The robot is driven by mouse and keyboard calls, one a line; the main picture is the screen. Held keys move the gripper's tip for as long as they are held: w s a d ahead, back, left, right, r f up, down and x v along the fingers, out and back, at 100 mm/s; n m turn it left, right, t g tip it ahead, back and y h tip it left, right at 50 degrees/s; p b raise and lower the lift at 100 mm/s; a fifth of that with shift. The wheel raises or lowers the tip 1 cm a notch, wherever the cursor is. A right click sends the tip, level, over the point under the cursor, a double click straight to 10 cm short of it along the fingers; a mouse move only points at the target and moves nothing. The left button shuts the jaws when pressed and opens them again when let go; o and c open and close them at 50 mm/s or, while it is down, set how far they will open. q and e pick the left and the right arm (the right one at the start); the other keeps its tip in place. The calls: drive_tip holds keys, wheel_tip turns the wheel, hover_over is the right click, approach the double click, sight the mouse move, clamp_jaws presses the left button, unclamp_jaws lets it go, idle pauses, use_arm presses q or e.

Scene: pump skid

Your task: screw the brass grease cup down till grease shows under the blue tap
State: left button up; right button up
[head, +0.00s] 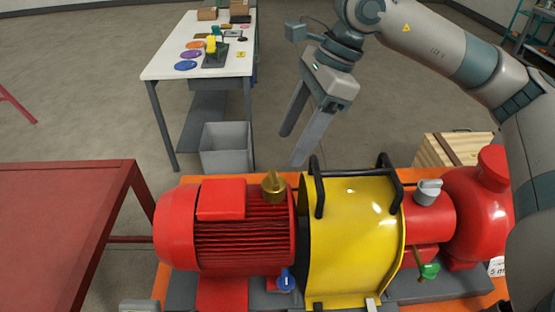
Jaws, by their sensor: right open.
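The brass grease cup (274,188) stands upright on top of the red ribbed motor (245,242), near its right end. The blue tap (286,280) is low on the front side of the motor, below the cup. No grease can be made out under it at this size. My right gripper (292,149) is open and empty, pointing down behind the skid, above and slightly right of the brass cup and apart from it. My left gripper is out of the picture.
A yellow guard (350,245) with two black handles (317,185) stands right of the cup. A grey cup (428,192) and a green tap (430,270) are farther right. A red table (65,225) is at left; a white table (210,75) and grey bin (226,148) stand behind.

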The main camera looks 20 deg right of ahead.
sight(274, 175)
drive_tip(key=p+x, duration=0.3)
drive_tip(key=x, duration=0.5)
drive_tip(key=shift+f, duration=0.15)
drive_tip(key=c, duration=1)
